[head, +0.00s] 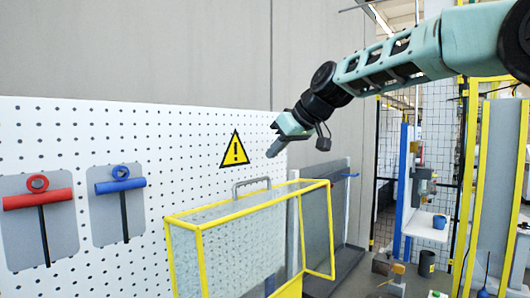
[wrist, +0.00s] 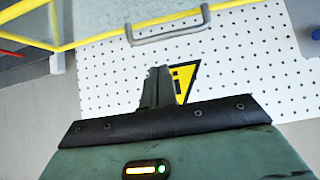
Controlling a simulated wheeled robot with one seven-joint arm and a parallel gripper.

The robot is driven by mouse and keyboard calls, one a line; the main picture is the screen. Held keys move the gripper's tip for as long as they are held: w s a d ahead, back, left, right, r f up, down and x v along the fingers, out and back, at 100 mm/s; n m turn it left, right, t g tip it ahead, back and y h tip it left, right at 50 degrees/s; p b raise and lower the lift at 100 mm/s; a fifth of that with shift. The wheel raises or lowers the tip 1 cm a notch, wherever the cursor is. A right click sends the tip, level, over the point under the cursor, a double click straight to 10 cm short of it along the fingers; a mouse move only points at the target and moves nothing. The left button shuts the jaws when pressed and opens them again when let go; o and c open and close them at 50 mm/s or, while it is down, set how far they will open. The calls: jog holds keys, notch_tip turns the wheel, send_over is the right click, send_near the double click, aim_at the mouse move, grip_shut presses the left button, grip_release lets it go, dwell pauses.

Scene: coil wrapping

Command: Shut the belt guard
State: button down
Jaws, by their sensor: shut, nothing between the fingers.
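The belt guard (head: 205,222) is a clear-panelled box with a yellow frame, in front of the white pegboard. A grey handle (head: 251,184) stands at its top rear. My gripper (head: 272,152) is shut and empty, above and a little right of the handle, apart from it. In the wrist view the shut fingers (wrist: 158,72) point toward the handle (wrist: 168,30), with a gap between them. The guard's yellow rail (wrist: 105,36) crosses the top of that view. I cannot tell how far the guard stands open.
The pegboard (head: 100,130) carries a red-handled tool (head: 40,200), a blue-handled tool (head: 121,187) and a yellow warning sign (head: 235,151). A grey upright panel (head: 325,210) stands right of the guard. Yellow posts (head: 467,190) and a blue cup (head: 439,221) are farther right. Space around my gripper looks clear.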

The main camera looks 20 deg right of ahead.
jog(key=p+x, duration=0.3)
jog(key=x, duration=0.4)
jog(key=shift+w+a+f+p, duration=0.15)
jog(key=shift+a+f+p, duration=0.05)
jog(key=shift+a+p, duration=0.1)
jog(key=shift+w+f, duration=0.15)
jog(key=shift+f, duration=0.1)
jog(key=shift+f, duration=0.1)
